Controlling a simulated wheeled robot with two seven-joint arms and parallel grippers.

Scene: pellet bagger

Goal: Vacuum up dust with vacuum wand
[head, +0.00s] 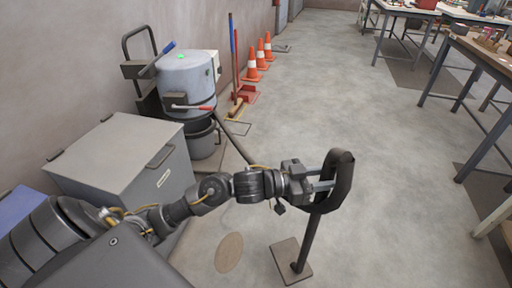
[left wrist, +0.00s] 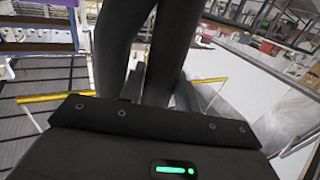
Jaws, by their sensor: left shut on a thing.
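The vacuum wand (head: 311,232) is a dark tube with a big loop handle at its top. My left gripper (head: 325,186) is shut on the loop handle. In the left wrist view the dark handle (left wrist: 170,50) rises between the fingers. A round brownish patch (head: 229,252), which looks like dust, lies on the floor left of the wand. A grey vacuum drum (head: 188,82) stands by the wall, with a dark hose (head: 234,143) running from it. My right gripper is not in view.
A grey lidded bin (head: 120,155) stands at the left, close to my arm. A broom (head: 236,65) and orange cones (head: 251,68) line the wall. Workbenches (head: 480,55) stand at the right. The middle floor (head: 350,100) is clear.

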